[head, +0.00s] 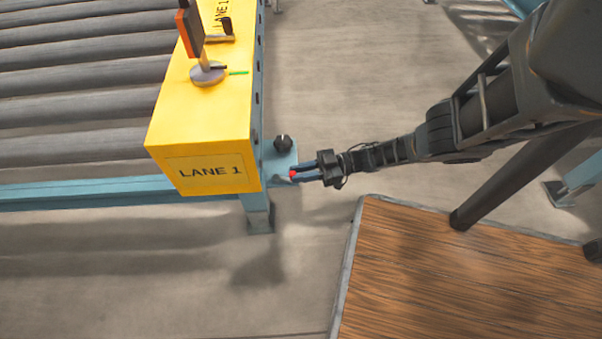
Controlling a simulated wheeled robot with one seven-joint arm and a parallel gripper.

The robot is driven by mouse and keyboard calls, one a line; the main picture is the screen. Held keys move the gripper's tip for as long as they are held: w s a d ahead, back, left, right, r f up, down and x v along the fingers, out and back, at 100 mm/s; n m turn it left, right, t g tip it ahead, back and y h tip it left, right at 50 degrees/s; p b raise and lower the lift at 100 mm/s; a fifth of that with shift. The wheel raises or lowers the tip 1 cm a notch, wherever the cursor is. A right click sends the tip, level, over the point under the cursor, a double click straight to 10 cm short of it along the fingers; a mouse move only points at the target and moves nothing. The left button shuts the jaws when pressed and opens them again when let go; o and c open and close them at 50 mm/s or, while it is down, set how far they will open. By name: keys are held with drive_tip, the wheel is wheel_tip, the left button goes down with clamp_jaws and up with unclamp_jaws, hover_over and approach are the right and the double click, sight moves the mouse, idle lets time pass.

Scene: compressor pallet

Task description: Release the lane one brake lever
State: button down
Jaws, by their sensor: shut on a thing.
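A yellow housing (205,125) marked LANE 1 stands at the end of the roller lane. My gripper (297,174) reaches in from the right, level with this bracket. It is shut on a small red part (292,173) by the bracket, which looks like the end of the brake lever. The fingers hide most of this part, so its shape and angle cannot be told.
Grey rollers (80,85) lie left. A wooden deck (460,275) lies front right. Floor between is clear.

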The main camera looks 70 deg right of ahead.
drive_tip(key=shift+w+d+n+g+y, duration=0.1)
drive_tip(key=shift+d+n+g+y, duration=0.35)
drive_tip(key=shift+n+g+y, duration=0.35)
idle(0.4)
drive_tip(key=c, duration=1.3)
unclamp_jaws()
drive_tip(key=shift+o, duration=0.2)
